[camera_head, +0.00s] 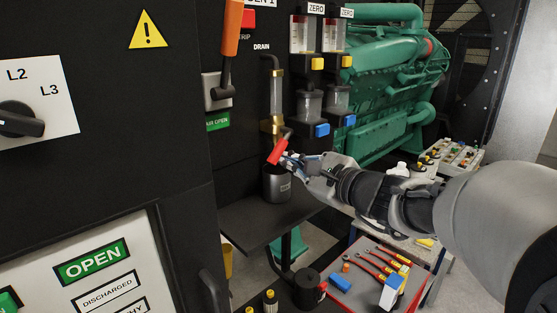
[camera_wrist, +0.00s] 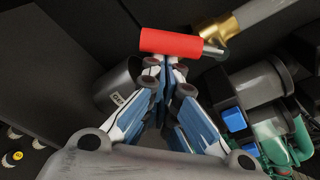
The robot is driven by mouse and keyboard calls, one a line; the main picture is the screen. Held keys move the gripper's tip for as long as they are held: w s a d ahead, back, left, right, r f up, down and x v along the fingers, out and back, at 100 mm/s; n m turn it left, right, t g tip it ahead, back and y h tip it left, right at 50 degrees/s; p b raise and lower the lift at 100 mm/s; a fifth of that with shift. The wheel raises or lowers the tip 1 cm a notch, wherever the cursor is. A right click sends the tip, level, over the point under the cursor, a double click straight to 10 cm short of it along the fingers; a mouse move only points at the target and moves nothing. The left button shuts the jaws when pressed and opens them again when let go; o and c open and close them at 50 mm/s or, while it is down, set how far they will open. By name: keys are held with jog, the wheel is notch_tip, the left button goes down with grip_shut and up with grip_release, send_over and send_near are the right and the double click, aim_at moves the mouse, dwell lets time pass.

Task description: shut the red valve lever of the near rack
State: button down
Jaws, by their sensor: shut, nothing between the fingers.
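The red valve lever (camera_head: 277,151) hangs slanted down and left from a brass valve (camera_head: 270,126) under the sight glass marked DRAIN. In the wrist view the red sleeve (camera_wrist: 170,42) lies across the picture just beyond the fingertips, with the brass fitting (camera_wrist: 218,28) to its right. My gripper (camera_head: 286,159) is shut and empty, its tips at the lower part of the lever. In the wrist view my fingertips (camera_wrist: 166,64) meet right below the sleeve. I cannot tell whether they touch it.
A dark grey cup (camera_head: 277,187) stands on a small shelf (camera_head: 260,218) under the lever. An orange-handled lever (camera_head: 232,28) is up to the left. Filter bowls with blue knobs (camera_head: 322,130) hang to the right. A red tray of tools (camera_head: 365,270) is lower right.

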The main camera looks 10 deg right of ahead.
aim_at(273, 156)
jog(key=a+m+p, duration=0.1)
jog(key=m, duration=0.1)
jog(key=s+a+r+m+p, duration=0.1)
jog(key=m, duration=0.1)
jog(key=s+r+m+g+p, duration=0.1)
jog(key=m, duration=0.1)
jog(key=shift+a+r+y, duration=0.2)
jog(key=shift+a+y, duration=0.2)
jog(key=shift+s+a+r+p, duration=0.1)
jog(key=shift+p, duration=0.25)
jog(key=shift+a+r, duration=0.1)
jog(key=shift+r, duration=0.05)
